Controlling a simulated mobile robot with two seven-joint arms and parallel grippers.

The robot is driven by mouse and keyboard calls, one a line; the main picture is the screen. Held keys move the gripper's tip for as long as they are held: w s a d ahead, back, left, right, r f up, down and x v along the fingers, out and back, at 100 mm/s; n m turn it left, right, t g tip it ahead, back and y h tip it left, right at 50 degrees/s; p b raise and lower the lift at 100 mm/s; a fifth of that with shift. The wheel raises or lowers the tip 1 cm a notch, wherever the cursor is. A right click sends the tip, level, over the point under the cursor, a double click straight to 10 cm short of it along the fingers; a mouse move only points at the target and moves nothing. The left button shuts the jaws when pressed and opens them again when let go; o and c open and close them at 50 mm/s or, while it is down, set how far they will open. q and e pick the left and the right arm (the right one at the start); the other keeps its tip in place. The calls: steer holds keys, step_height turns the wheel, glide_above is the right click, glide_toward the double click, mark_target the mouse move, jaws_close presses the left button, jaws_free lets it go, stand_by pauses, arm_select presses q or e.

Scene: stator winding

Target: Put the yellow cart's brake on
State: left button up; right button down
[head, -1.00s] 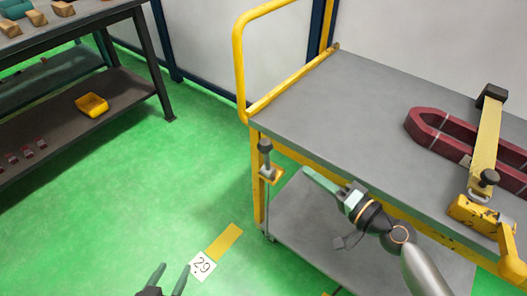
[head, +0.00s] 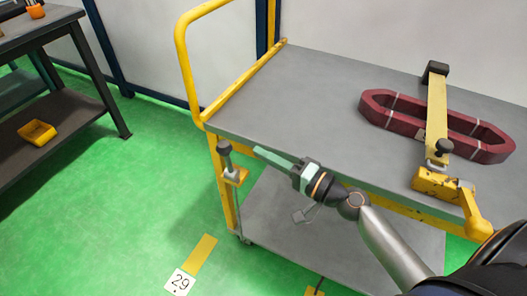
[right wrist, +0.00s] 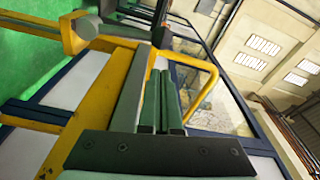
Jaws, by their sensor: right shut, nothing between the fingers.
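The yellow cart (head: 218,190) has a grey top and stands in the middle and right of the head view. Its brake lever (head: 225,148), a dark knob on an upright light stem, sits in a yellow bracket (head: 240,178) at the cart's near left corner post. My right gripper (head: 258,152) is shut and empty. Its fingertips are a little right of the knob, at about its height in the picture, apart from it. In the right wrist view the shut fingers (right wrist: 160,95) lie beside yellow cart parts. My left gripper is out of view.
A dark red stator ring (head: 385,118) with a yellow clamp bar (head: 437,100) lies on the cart top. A yellow fixture (head: 435,184) sits at its near edge. A dark workbench (head: 85,100) stands at the left. Green floor between is clear, with a "29" marker (head: 180,282).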

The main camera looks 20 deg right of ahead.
mark_target(227, 162)
steer(key=p+x, duration=0.1)
steer(key=x, duration=0.6)
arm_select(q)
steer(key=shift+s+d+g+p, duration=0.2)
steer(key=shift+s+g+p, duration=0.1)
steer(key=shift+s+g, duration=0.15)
arm_select(e)
steer(key=shift+w+a, duration=0.3)
steer(key=shift+w, duration=0.2)
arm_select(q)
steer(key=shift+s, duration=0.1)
